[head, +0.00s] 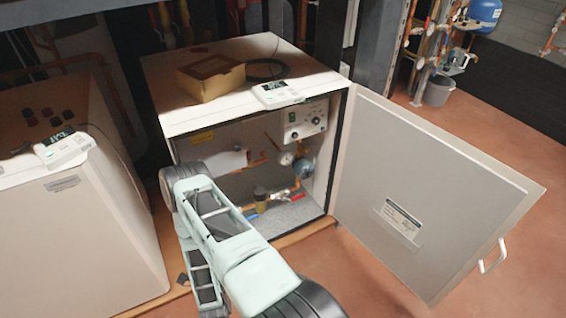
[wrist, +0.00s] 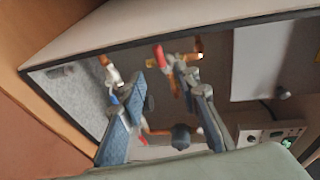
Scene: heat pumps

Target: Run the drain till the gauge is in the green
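The open heat pump cabinet (head: 205,116) holds pipework. Its small round gauge (head: 286,158) has a pale face, too small to read. A red handle (head: 297,196) and a blue handle (head: 251,216) sit low by the cabinet floor; which one is the drain I cannot tell. In the wrist view my gripper (wrist: 168,86) is open, its two fingers spread with nothing held between them. A red-handled fitting (wrist: 160,56) shows just beyond the gap, apart from the fingers as far as I can tell. In the head view my gripper is hidden behind my arm.
The cabinet door (head: 420,190) stands wide open to the right. A control panel (head: 305,119) and a blue vessel (head: 304,169) are inside. A cardboard box (head: 211,80) lies on top. Another white unit (head: 75,230) stands at left. Floor at right is clear.

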